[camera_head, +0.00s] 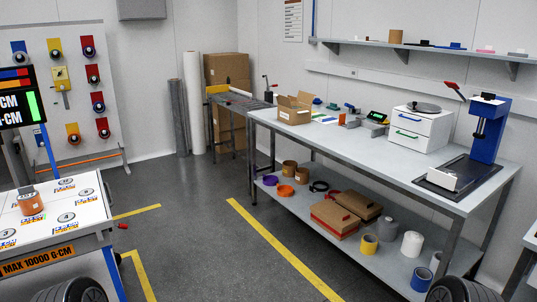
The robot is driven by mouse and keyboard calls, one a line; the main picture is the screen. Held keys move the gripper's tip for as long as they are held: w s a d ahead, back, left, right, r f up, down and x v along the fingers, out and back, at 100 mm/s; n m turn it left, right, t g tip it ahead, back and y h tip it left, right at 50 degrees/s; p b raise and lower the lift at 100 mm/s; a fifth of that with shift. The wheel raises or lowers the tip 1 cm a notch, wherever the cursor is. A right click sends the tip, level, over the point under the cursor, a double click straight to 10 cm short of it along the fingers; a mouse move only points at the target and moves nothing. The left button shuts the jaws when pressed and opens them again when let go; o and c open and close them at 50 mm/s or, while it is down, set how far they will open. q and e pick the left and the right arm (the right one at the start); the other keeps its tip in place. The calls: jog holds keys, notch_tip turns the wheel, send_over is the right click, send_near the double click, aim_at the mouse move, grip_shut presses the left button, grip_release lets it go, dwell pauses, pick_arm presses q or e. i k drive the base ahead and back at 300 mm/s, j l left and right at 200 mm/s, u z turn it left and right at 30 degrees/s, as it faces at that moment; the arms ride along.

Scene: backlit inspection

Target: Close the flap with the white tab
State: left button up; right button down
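No flap with a white tab shows clearly from this distance. A small open cardboard box (294,113) with raised flaps stands at the far left end of the grey workbench (375,152). A small pale mark shows on its front, but I cannot tell whether it is a tab. Neither of my grippers is in view. Dark rounded parts, probably of my own arms, show at the bottom left and bottom right edges.
A white drawer unit (419,132) and a blue press (489,132) stand on the bench. Brown boxes (335,220) and rolls (412,244) lie on its lower shelf. A white table (86,215) stands at left. The floor (200,225) between is clear.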

aim_at(285, 102)
jog(key=i, duration=4.6)
jog(key=u, duration=0.4)
